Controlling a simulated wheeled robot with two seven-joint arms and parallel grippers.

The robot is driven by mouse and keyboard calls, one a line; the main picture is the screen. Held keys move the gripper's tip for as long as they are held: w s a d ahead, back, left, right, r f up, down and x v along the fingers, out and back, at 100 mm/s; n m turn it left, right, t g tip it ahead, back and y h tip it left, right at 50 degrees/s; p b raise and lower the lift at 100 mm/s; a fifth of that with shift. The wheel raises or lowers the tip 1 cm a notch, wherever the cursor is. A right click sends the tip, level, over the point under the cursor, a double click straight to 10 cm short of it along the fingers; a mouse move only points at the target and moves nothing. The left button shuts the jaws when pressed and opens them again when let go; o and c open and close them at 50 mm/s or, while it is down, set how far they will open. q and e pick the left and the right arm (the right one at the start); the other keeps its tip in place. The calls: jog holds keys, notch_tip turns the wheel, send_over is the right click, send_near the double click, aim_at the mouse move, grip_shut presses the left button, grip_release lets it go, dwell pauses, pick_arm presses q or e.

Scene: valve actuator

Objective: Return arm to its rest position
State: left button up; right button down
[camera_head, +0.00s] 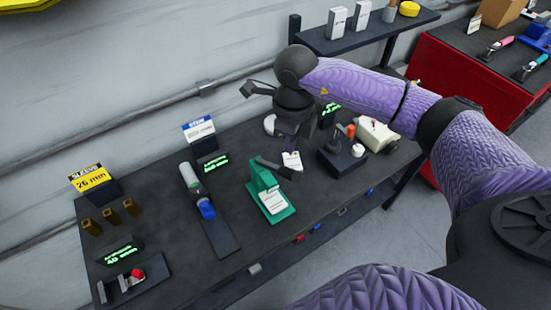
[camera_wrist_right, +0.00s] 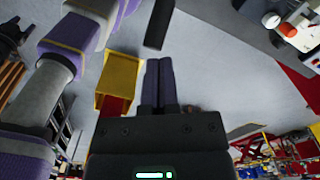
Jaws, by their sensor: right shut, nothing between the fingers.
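My right arm (camera_head: 365,85) comes in from the right over the workbench, bent at the elbow, with its dark wrist (camera_head: 293,100) above the bench. My right gripper (camera_head: 290,172) is hard to make out in the head view, dark against the bench near the green stand. In the right wrist view its two fingers (camera_wrist_right: 160,82) lie together, shut and empty, with grey floor beyond them.
A wall shelf (camera_head: 370,35) is behind. A red cabinet (camera_head: 445,85) stands right. Grey floor (camera_head: 370,235) is clear in front.

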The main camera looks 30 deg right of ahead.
jog(key=shift+r, duration=0.35)
pick_arm(q)
jog(key=shift+r, duration=0.2)
pick_arm(e)
jog(key=shift+f, duration=0.1)
